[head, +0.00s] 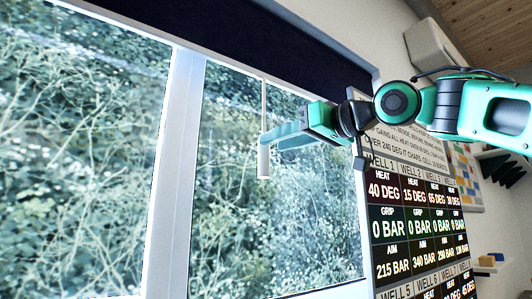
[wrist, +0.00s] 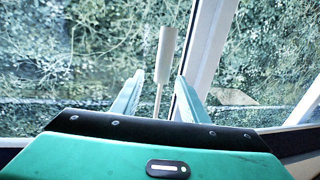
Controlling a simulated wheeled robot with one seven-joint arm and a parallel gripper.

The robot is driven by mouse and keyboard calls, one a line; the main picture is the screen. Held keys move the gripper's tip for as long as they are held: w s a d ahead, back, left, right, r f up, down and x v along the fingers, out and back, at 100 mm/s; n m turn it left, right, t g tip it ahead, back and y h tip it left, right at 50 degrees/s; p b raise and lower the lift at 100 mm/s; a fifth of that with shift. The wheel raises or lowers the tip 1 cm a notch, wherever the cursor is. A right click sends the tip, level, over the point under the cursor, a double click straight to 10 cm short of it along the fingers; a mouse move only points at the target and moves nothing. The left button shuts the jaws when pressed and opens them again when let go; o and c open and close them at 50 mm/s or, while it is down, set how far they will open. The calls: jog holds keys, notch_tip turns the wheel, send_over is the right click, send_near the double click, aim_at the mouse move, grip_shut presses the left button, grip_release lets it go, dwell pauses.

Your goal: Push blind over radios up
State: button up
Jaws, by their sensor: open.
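The dark blind (head: 240,32) is a narrow band along the top of the window in the head view; most of the glass below is bare. A thin cord (head: 263,100) hangs from it and ends in a pale cylindrical pull (head: 264,162). My gripper (head: 268,139) is open at the cord, just above the pull. In the wrist view, the pull (wrist: 166,50) lies beyond the fingertips, and the cord (wrist: 158,100) shows between the spread fingers of my gripper (wrist: 160,77). I cannot tell whether either finger touches the cord. No radios can be made out.
A white window post (head: 182,150) stands left of the cord. A dark readout board (head: 415,225) hangs right of the window, behind my arm. A white unit (head: 432,52) is high on the wall. A small shelf (head: 485,268) is at lower right.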

jog(key=shift+v, duration=1.05)
jog(key=shift+w+d+f, duration=0.1)
jog(key=w+d+f+m+h, duration=0.4)
jog(key=d+f+h, duration=0.1)
jog(key=d+f, duration=0.7)
jog(key=w+d+f+m+h, duration=0.3)
jog(key=d+f+m+h, duration=0.2)
jog(key=d+f, duration=0.75)
jog(key=s+d+f+m+g+h, duration=0.2)
jog(key=s+d+f, duration=0.25)
jog(key=f, duration=0.55)
jog(key=s+d+f+m+g+h, duration=0.1)
jog(key=s+d+f+g, duration=0.15)
jog(key=d+f, duration=0.45)
jog(key=s+d+f+m+g, duration=0.2)
jog(key=s+f+g, duration=0.1)
jog(key=s+f, duration=0.9)
jog(key=s+d+f+m+g, duration=0.2)
jog(key=s+f+g, duration=0.2)
jog(key=s+f, duration=0.8)
jog(key=s, duration=0.3)
jog(key=shift+d+f+m+h, duration=0.3)
jog(key=shift+f+h, duration=0.1)
